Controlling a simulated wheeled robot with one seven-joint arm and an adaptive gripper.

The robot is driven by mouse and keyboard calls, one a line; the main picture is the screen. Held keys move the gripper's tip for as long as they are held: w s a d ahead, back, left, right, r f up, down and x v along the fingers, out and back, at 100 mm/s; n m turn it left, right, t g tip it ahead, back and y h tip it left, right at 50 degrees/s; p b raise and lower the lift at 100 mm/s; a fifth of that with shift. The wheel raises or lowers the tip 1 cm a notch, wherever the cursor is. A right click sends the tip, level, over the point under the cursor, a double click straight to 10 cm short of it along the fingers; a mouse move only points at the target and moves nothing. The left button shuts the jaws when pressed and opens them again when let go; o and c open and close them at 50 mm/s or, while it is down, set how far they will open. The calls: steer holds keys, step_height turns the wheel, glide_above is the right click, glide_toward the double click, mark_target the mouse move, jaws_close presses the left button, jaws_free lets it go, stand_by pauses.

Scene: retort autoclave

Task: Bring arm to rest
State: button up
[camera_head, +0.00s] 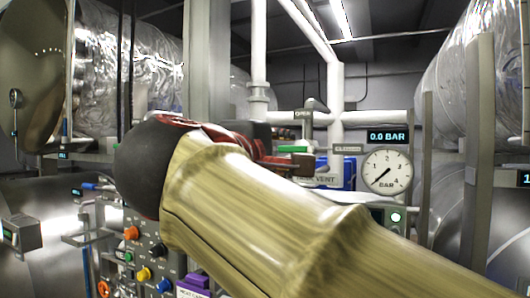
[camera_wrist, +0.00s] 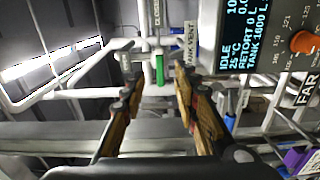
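My arm, in a yellowish sleeve, crosses the front of the head view from lower right to a dark rounded joint at centre left. My gripper (camera_head: 290,164) shows only in part behind it, with a brown finger pointing right near the vent pipework. In the wrist view my gripper (camera_wrist: 158,76) has its two brown-padded fingers apart, with nothing held between them. A green strip (camera_wrist: 160,68) shows beyond the gap between the fingers; I cannot tell its exact distance.
A pressure gauge (camera_head: 387,170) sits under a "0.0 BAR" display (camera_head: 388,136). White pipes (camera_head: 335,95) rise behind my gripper. A button panel (camera_head: 145,250) is at lower left. Large foil-wrapped vessels stand at left (camera_head: 130,55) and right (camera_head: 475,70). A screen (camera_wrist: 245,40) reads IDLE.

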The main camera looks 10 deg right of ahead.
stand_by(0.4)
steer(key=w+a+f+n+g+y, duration=0.1)
steer(key=a+f+y, duration=0.15)
steer(key=f, duration=0.35)
steer(key=w+a+f+y, duration=0.2)
steer(key=a+f, duration=0.1)
steer(key=f, duration=0.3)
steer(key=s+f+m+g+y, duration=0.1)
steer(key=s+f+g+y, duration=0.25)
steer(key=f, duration=1.25)
steer(key=s+d+f+m+g+y, duration=0.2)
steer(key=s+d+f+m, duration=0.15)
steer(key=s+f, duration=0.6)
steer(key=s+d+f+m+g+y, duration=0.15)
steer(key=s+f+m+g, duration=0.35)
steer(key=f, duration=0.8)
steer(key=s+d+f+m+t, duration=0.1)
steer(key=s+d+m+t, duration=0.1)
steer(key=s+d, duration=0.2)
steer(key=shift+d+f+h, duration=0.4)
steer(key=shift+d+h, duration=0.05)
steer(key=shift+d, duration=0.55)
steer(key=shift+s+t, duration=0.1)
steer(key=shift+t, duration=0.15)
